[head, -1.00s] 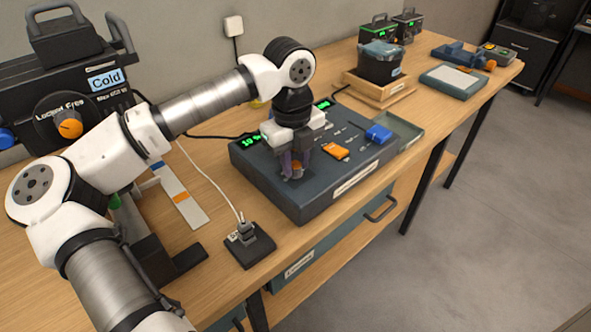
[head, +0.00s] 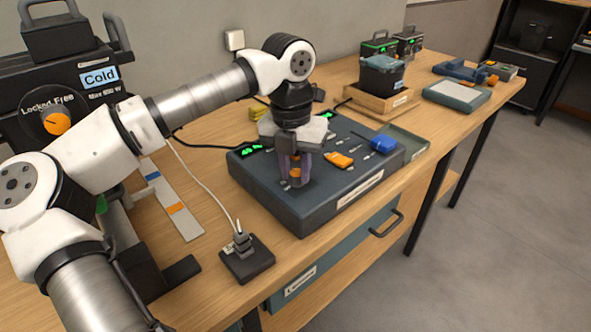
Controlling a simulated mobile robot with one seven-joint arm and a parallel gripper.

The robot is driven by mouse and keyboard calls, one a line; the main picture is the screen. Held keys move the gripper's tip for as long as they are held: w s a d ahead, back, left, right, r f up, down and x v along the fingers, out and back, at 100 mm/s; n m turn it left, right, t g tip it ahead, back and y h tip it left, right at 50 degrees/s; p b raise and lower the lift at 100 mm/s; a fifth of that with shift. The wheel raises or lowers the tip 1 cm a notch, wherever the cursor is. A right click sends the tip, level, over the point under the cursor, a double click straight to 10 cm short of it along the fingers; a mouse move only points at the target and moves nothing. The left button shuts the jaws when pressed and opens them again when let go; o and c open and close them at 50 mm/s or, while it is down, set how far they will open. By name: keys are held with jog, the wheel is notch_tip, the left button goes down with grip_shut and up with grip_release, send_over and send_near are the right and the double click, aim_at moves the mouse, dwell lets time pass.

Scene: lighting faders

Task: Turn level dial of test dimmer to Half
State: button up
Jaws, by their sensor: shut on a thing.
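The test dimmer, a dark grey-blue console (head: 325,205), lies on the wooden bench with a green lit display (head: 250,149) at its left back edge. The digits are too small to read. My gripper (head: 294,180) points straight down over the console's left front part. Its fingers are shut on a small orange knob (head: 295,173), which appears to be the level dial. The fingers hide most of the knob and any scale marks around it. A second green display (head: 327,114) shows partly behind my wrist.
An orange fader cap (head: 339,160) and a blue one (head: 382,144) sit right of my gripper on the console. A socket block with a plug (head: 246,258) stands at front left. A wooden tray holding a dark box (head: 382,77) stands behind.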

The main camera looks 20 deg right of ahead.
aim_at(292, 171)
jog(key=shift+m, duration=1.2)
jog(key=o, duration=1)
jog(key=shift+r, duration=0.1)
jog(key=r, duration=1.3)
jog(key=shift+w+a+r, duration=0.2)
jog(key=shift+w+r, duration=0.15)
